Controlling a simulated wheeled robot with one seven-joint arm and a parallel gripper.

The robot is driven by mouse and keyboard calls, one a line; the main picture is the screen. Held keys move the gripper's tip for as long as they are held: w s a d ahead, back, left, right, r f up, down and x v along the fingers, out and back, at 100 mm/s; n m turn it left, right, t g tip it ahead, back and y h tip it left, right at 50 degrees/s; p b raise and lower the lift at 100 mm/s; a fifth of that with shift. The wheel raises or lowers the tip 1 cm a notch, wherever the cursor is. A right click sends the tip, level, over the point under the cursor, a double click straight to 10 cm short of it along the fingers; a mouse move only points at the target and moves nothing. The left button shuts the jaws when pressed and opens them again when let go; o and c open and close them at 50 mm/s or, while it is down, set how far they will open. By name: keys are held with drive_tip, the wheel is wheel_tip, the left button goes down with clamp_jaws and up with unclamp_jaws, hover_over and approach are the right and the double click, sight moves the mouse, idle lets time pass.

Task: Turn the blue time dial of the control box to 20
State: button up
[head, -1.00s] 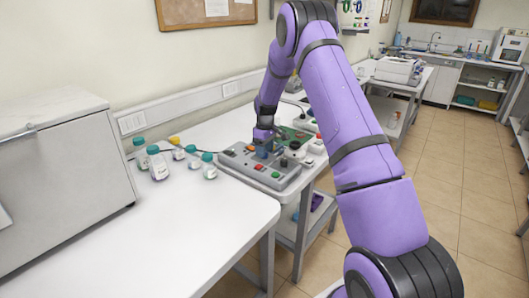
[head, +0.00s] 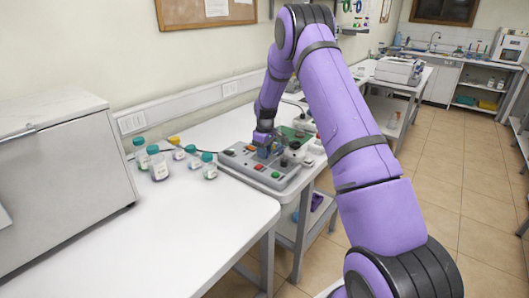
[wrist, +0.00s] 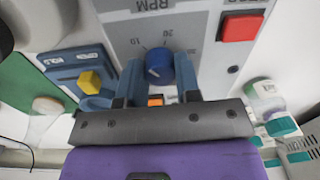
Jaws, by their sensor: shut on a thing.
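The grey control box (head: 240,165) stands on the far bench in the head view. Its blue time dial (wrist: 159,66) shows in the wrist view, with a scale reading 10, 20 and 30 printed around its far side. I cannot tell which number its pointer meets. My gripper (wrist: 158,76) is shut on the dial, with one blue finger on each side. In the head view my gripper (head: 264,151) is down at the box's top, and the arm hides the dial there.
A red button (wrist: 239,27) lies right of the dial, and an orange button (wrist: 155,100) shows between the fingers. A yellow knob (wrist: 90,82) sits on a blue panel to the left. Several bottles (head: 158,166) stand left of the box.

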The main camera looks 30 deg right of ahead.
drive_tip(key=m, duration=1.1)
idle(0.3)
drive_tip(key=shift+m, duration=0.4)
drive_tip(key=o, duration=0.9)
drive_tip(key=shift+r, duration=0.1)
drive_tip(key=r, duration=1)
drive_tip(key=shift+s+d+r, duration=0.1)
drive_tip(key=shift+d+r, duration=0.1)
drive_tip(key=shift+r, duration=0.1)
